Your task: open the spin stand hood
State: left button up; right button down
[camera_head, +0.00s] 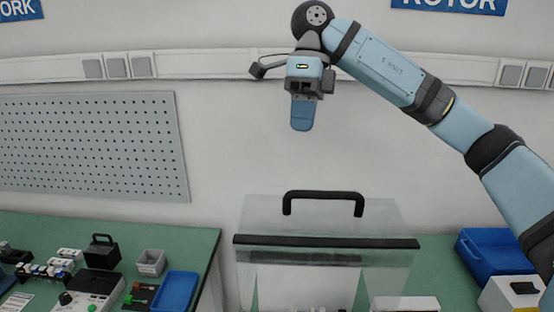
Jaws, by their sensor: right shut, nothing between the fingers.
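The spin stand hood (390,222) is a clear box with a dark strip along its upper front edge. A black handle (324,195) stands on its top, in the middle of the picture. The hood looks closed, and its lower part runs out of the bottom of the view. My right gripper (302,122) is shut and empty, pointing down. It hangs above the handle, slightly left of it, with a clear gap between them. My left gripper is not in view.
A green bench (180,235) at left holds a blue tray (175,291), a grey bin (151,262), a black block with a handle (102,252) and several small parts. A blue bin (492,255) and a white box (512,294) stand right of the hood. A pegboard (90,145) hangs behind.

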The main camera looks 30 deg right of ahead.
jog(key=x, duration=0.9)
jog(key=shift+s+r, duration=0.1)
jog(key=shift+s, duration=0.2)
jog(key=shift+s+a+f+p, duration=0.15)
jog(key=shift+s+a+p, duration=0.1)
jog(key=shift+s+a, duration=0.3)
jog(key=shift+s+a+f+p, duration=0.15)
jog(key=shift+s+a+p, duration=0.05)
jog(key=shift+s+a, duration=0.4)
jog(key=shift+s+a+f, duration=0.1)
jog(key=shift+s+a, duration=0.3)
jog(key=shift+a, duration=0.05)
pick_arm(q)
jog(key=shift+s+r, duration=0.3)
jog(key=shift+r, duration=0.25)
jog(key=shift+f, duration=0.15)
